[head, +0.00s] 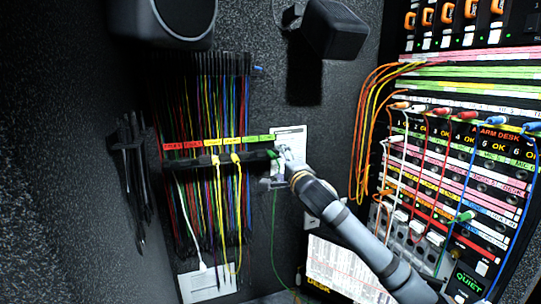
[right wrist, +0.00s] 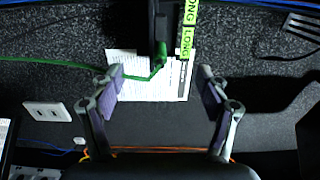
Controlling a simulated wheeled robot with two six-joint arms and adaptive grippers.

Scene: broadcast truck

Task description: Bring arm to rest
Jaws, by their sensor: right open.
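My right arm reaches in from the lower right of the head view. Its gripper (head: 278,170) is beside the right end of the cable rack (head: 205,160). In the right wrist view the right gripper (right wrist: 158,80) is open, its two fingers wide apart with nothing held between them. A green plug (right wrist: 160,62) with a green cable hangs at the rack's end, beyond the fingertips and apart from them. The green plug also shows in the head view (head: 272,154). My left gripper is not in view.
Several coloured cables hang from the rack. A patch panel (head: 470,170) with plugged cords stands at the right, near my forearm. A paper sheet (head: 345,270) lies below the arm. Dark speakers (head: 335,30) are above. A wall outlet (right wrist: 46,111) is at the left of the wrist view.

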